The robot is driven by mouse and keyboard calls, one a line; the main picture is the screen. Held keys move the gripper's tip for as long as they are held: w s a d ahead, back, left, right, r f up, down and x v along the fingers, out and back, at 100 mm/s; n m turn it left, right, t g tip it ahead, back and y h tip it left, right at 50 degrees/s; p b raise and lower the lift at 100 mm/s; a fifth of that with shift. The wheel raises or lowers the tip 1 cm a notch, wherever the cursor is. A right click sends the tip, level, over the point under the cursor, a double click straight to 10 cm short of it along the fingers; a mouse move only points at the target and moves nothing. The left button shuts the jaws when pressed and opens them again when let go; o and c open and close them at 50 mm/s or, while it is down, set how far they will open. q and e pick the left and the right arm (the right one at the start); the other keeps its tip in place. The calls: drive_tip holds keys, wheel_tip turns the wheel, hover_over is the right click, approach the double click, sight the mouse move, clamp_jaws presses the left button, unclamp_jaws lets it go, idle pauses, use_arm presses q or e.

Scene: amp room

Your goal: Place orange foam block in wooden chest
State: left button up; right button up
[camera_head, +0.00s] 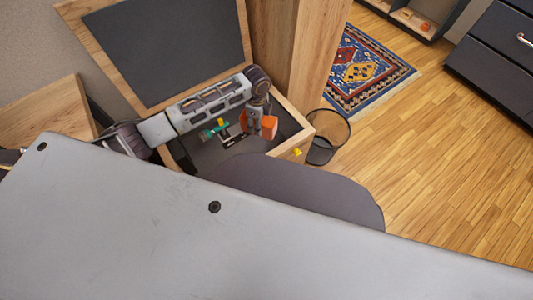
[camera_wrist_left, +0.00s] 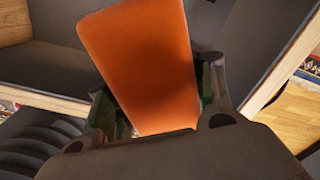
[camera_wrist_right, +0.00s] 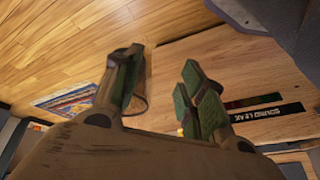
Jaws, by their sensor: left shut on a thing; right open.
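The orange foam block (camera_head: 269,127) is held in my left gripper (camera_head: 258,122), over the open wooden chest (camera_head: 293,113) in the head view. In the left wrist view the block (camera_wrist_left: 145,60) stands up between the fingers of my left gripper (camera_wrist_left: 160,120). The chest's dark interior and pale wooden rim show around it there. The chest lid (camera_head: 170,45) stands open at the back. My right gripper (camera_wrist_right: 165,75) is open and empty in the right wrist view, above a wooden surface; it is not visible in the head view.
A small green thing (camera_head: 212,132) shows over the dark chest interior. A round black mesh bin (camera_head: 329,132) stands to the right of the chest. A patterned rug (camera_head: 362,68) and dark drawers (camera_head: 497,50) lie farther right. The wooden floor (camera_head: 440,160) between is clear.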

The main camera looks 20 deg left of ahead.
use_arm(q)
wheel_tip(320, 180, down, 10)
drive_tip(key=s+m+b, duration=0.1)
drive_tip(key=m+b, duration=0.3)
drive_tip(key=m, duration=0.2)
drive_tip(key=shift+s+d+r+m+b, duration=0.15)
drive_tip(key=shift+d+r+m+b, duration=0.15)
drive_tip(key=shift+d+b, duration=0.1)
use_arm(e)
drive_tip(key=shift+s+a+r+y, duration=0.1)
drive_tip(key=shift+a+r+y, duration=0.05)
drive_tip(key=shift+r, duration=0.8)
drive_tip(key=shift+a+r+y, duration=0.1)
drive_tip(key=shift+r+y, duration=0.05)
drive_tip(key=shift+r, duration=0.8)
use_arm(q)
drive_tip(key=shift+f, duration=0.1)
wheel_tip(320, 180, down, 6)
drive_tip(key=b, duration=0.2)
drive_tip(key=shift+b, duration=0.35)
use_arm(e)
wheel_tip(320, 180, down, 6)
drive_tip(key=a+t, duration=0.1)
drive_tip(key=shift+w+a+t+y, duration=0.25)
drive_tip(key=shift+t+y, duration=0.05)
drive_tip(key=shift+y, duration=0.1)
use_arm(q)
drive_tip(key=shift+f, duration=0.1)
